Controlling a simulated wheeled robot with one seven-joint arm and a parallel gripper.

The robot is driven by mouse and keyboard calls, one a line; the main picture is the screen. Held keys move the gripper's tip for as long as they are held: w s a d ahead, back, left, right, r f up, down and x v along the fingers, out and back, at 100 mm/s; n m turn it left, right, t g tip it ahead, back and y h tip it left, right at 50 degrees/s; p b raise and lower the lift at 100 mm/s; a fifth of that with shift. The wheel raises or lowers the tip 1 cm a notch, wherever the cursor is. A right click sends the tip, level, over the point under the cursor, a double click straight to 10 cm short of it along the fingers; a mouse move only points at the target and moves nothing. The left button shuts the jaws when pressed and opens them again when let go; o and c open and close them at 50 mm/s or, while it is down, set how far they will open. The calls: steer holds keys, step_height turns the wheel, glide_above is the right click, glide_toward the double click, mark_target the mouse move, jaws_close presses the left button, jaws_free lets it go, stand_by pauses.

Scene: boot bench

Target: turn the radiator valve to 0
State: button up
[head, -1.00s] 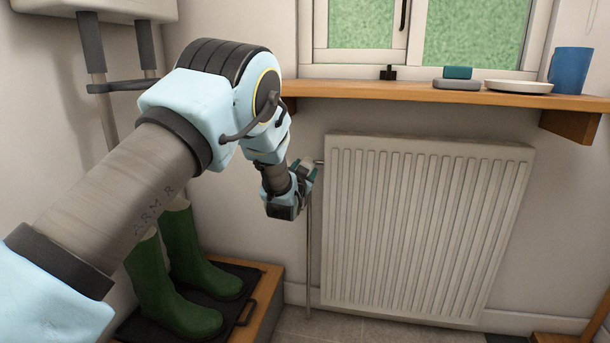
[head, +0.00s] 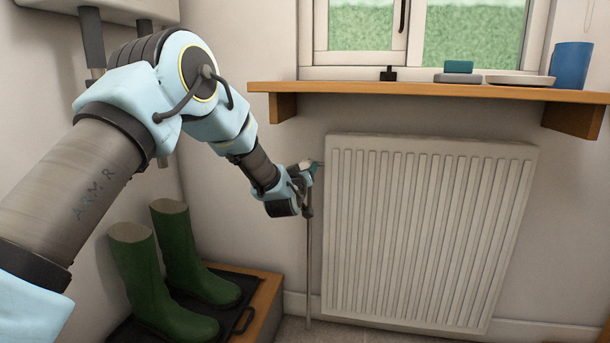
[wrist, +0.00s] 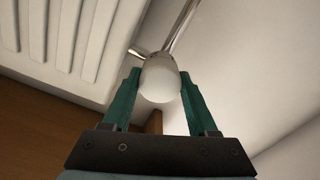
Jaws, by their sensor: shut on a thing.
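The white radiator (head: 425,230) hangs on the wall under the sill in the head view; its ribbed face also shows in the wrist view (wrist: 65,40). The radiator valve (wrist: 160,80) has a rounded white head, with a metal pipe beyond it. My gripper (wrist: 160,88) has its two green fingers on either side of the white head and is shut on it. In the head view, my gripper (head: 308,170) is at the radiator's upper left, and the valve is mostly hidden there. I cannot see any numbers on the valve.
A wooden sill (head: 400,91) above holds a blue mug (head: 571,66), a white dish (head: 520,80) and a teal block (head: 459,67). Green boots (head: 185,255) stand on a dark tray on a wooden bench at lower left.

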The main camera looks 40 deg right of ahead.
steer(key=shift+f+n, duration=0.1)
steer(key=shift+n, duration=0.5)
steer(key=o, duration=1.4)
steer(key=shift+a, duration=0.1)
steer(key=v, duration=1)
steer(key=shift+s+a+p, duration=0.2)
steer(key=shift+a+p, duration=0.05)
steer(key=shift+p, duration=0.05)
